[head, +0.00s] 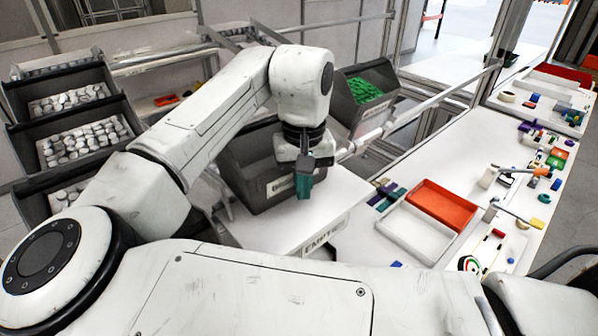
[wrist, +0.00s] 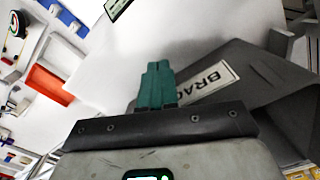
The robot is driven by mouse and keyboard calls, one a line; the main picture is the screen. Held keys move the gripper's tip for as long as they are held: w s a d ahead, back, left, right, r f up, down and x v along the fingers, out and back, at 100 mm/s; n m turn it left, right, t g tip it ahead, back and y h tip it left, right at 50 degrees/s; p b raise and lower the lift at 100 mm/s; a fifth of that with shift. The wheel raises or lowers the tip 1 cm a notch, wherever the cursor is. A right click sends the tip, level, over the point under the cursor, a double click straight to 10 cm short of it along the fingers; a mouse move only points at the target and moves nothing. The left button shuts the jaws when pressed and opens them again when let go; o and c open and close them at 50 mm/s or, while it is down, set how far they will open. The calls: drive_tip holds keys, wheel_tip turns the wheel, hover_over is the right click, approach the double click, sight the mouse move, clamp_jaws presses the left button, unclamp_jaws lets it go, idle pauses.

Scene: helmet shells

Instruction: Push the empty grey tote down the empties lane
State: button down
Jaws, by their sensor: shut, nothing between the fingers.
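The grey tote (head: 252,188) stands on a white surface behind my gripper in the head view; my arm hides part of it, and the inside that shows looks dark, with no parts visible. In the wrist view its grey wall (wrist: 262,75) carries a white label starting "BRAC". My gripper (head: 304,190) has teal fingers, closed together and empty, at the tote's label side. The fingers (wrist: 157,68) also show beside the label in the wrist view; I cannot tell whether they touch the tote. The white lane surface (head: 340,192) has a front sign (head: 325,233), which appears to read "EMPTIES".
A dark bin of green parts (head: 366,92) stands behind right, near a metal rail (head: 440,92). Dark bins of pale parts (head: 80,135) are stacked at left. The right bench holds a red tray (head: 441,204), a white tray (head: 415,232) and small parts.

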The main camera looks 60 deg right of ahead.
drive_tip(key=shift+w+d+p, duration=0.2)
drive_tip(key=shift+w+d, duration=0.05)
drive_tip(key=shift+w, duration=0.6)
drive_tip(key=shift+w+d+p, duration=0.15)
drive_tip(key=shift+w+d, duration=0.1)
drive_tip(key=shift+w, duration=0.55)
drive_tip(key=shift+w+d+p, duration=0.2)
drive_tip(key=shift+w+d, duration=0.05)
drive_tip(key=shift+w, duration=0.6)
drive_tip(key=r+p, duration=0.1)
drive_tip(key=s+r+p, duration=0.1)
drive_tip(key=r+p, duration=0.1)
drive_tip(key=shift+a+r, duration=0.1)
drive_tip(key=shift+a, duration=0.05)
drive_tip(key=shift+s+a+r+p, duration=0.15)
drive_tip(key=shift+s+r, duration=0.15)
drive_tip(key=shift+r, duration=0.5)
drive_tip(key=shift+s+a+r+p, duration=0.1)
drive_tip(key=shift+s+r+p, duration=0.2)
drive_tip(key=shift+r, duration=0.5)
drive_tip(key=shift+s+a+r+p, duration=0.1)
drive_tip(key=shift+s+r, duration=0.25)
drive_tip(key=shift+r, duration=0.45)
